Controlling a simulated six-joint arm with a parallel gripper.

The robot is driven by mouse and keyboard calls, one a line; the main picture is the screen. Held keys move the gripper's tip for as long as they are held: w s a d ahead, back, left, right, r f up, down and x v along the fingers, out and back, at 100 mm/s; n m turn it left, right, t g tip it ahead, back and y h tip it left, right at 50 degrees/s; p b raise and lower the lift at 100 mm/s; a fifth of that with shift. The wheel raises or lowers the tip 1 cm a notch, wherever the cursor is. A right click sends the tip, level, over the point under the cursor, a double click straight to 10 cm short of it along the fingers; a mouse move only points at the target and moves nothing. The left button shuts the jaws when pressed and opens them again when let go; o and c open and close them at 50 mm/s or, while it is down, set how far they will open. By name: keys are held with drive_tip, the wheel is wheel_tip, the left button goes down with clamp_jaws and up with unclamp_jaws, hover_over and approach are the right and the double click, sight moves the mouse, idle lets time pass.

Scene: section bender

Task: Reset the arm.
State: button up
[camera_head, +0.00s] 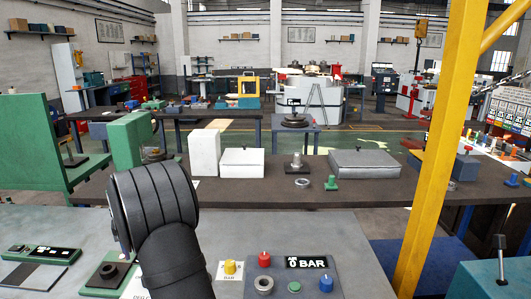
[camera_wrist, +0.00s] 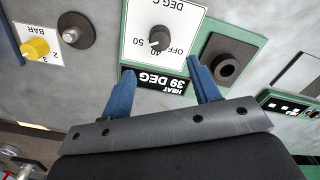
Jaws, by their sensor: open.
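My gripper (camera_wrist: 162,66) shows in the wrist view with its two blue fingers spread apart and nothing between them. It is over the grey control panel (camera_wrist: 285,18), which appears turned over in this view. A black knob (camera_wrist: 160,37) on a white dial plate marked DEG C lies just beyond the fingertips. The display (camera_wrist: 154,83) reading HEAT 39 DEG shows between the fingers. In the head view my black arm (camera_head: 160,220) reaches over the panel, and my gripper is hidden behind it.
A yellow knob (camera_head: 230,267), a red knob (camera_head: 264,258), a blue knob (camera_head: 326,280) and a 0 BAR display (camera_head: 306,263) are on the panel's right part. A yellow post (camera_head: 438,150) stands to the right. White boxes (camera_head: 241,162) sit on the dark bench behind.

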wheel_tip(320, 180, down, 10)
drive_tip(key=shift+f, duration=0.25)
drive_tip(key=shift+r, duration=0.1)
